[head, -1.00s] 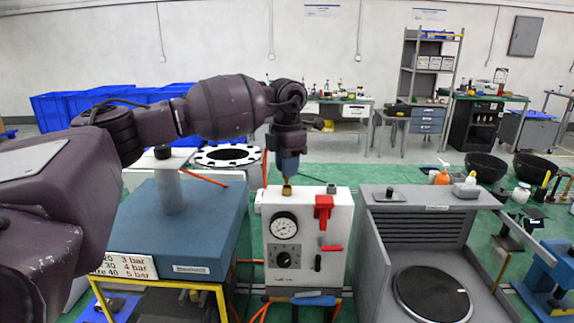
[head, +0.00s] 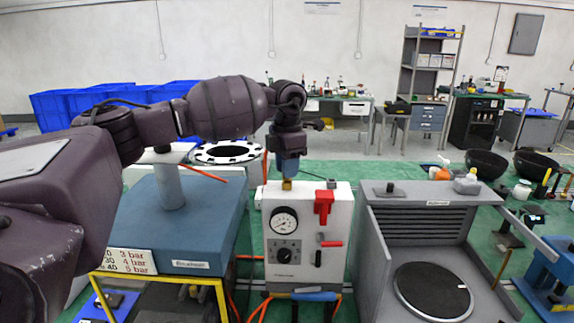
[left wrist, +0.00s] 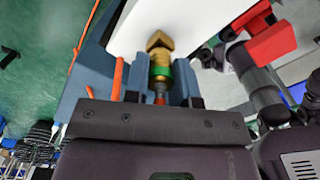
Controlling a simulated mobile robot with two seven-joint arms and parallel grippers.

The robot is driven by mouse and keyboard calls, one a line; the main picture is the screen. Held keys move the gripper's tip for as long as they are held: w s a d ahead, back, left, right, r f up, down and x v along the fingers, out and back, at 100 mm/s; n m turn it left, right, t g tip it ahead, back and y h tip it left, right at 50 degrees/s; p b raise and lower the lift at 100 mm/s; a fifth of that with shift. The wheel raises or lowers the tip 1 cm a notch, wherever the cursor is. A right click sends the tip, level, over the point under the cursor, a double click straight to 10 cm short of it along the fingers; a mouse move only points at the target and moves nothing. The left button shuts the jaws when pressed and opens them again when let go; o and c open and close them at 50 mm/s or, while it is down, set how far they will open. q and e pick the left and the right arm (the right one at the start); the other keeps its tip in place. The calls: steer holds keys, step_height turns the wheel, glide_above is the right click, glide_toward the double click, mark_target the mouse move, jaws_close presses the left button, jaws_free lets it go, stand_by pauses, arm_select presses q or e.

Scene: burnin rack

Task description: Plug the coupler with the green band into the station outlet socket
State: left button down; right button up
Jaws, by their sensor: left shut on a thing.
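The station (head: 337,240) is a white panel box with a dial gauge and a red handle. My left gripper (head: 286,172) points down over the left part of its top. In the left wrist view the gripper (left wrist: 160,92) is shut on the coupler, whose green band (left wrist: 160,72) shows between the blue fingers. A brass hex-shaped fitting (left wrist: 159,42) lies at the coupler's far end. In the head view, brass (head: 287,185) shows between the fingertips and the station top. The outlet socket cannot be told apart from the brass, so I cannot tell if the coupler is seated. My right gripper is out of view.
The red handle (head: 323,206) stands to the right of the gripper; it also shows in the left wrist view (left wrist: 272,42). A blue block (head: 205,225) with a grey post stands left of the station. A grey bench unit (head: 440,196) stands to the right. Orange hoses (head: 262,308) hang below.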

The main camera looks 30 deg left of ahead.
arm_select(q)
steer(key=shift+f, duration=0.25)
steer(key=c, duration=0.9)
jaws_free()
steer(key=shift+o, duration=0.2)
step_height(320, 180, up, 11)
steer(key=shift+f+b, duration=0.1)
steer(key=shift+b, duration=0.5)
